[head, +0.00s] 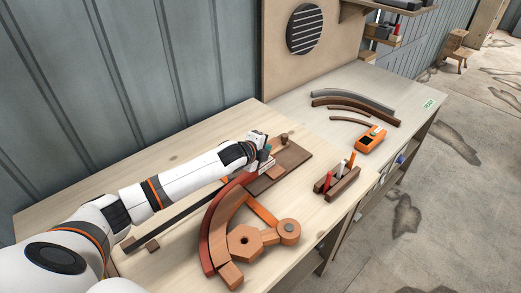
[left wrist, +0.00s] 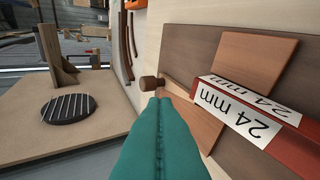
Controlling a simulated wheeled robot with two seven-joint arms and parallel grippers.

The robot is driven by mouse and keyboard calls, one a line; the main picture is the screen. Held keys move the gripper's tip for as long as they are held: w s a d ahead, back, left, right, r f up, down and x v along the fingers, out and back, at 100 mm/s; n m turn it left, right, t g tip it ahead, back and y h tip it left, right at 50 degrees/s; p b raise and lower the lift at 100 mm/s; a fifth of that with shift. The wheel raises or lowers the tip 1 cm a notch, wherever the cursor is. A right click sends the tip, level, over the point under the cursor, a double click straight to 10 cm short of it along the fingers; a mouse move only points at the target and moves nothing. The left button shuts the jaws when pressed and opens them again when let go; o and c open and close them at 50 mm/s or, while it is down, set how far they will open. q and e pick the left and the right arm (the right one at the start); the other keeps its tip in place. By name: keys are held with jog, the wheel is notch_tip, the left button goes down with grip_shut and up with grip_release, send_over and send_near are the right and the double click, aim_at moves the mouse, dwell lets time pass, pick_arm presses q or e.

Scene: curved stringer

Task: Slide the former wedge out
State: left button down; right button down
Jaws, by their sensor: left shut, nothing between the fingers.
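The curved orange-brown wooden former (head: 218,232) lies on the near bench, with a dark red strip (head: 209,240) along its outer edge. In the left wrist view the red strip (left wrist: 294,139) carries white "24 mm" labels. A tan tapered wooden piece, seemingly the wedge (left wrist: 199,124), lies beside it on a dark brown board (left wrist: 205,50). A round brown knob (left wrist: 149,83) stands at its far end; it also shows in the head view (head: 284,139). My left gripper (left wrist: 158,94) is shut and empty, its teal fingers in front of the knob and partly covering the wedge. My right gripper is out of view.
A hexagonal wooden piece (head: 244,241) and a round one (head: 288,231) sit inside the curve. A tool holder (head: 338,184) stands to the right. An orange device (head: 370,139) and curved strips (head: 352,97) lie farther back. Bench at front left is mostly clear.

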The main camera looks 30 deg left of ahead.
pick_arm(q)
jog(key=v, duration=0.3)
jog(key=shift+s+r, duration=0.15)
jog(key=shift+s, duration=0.15)
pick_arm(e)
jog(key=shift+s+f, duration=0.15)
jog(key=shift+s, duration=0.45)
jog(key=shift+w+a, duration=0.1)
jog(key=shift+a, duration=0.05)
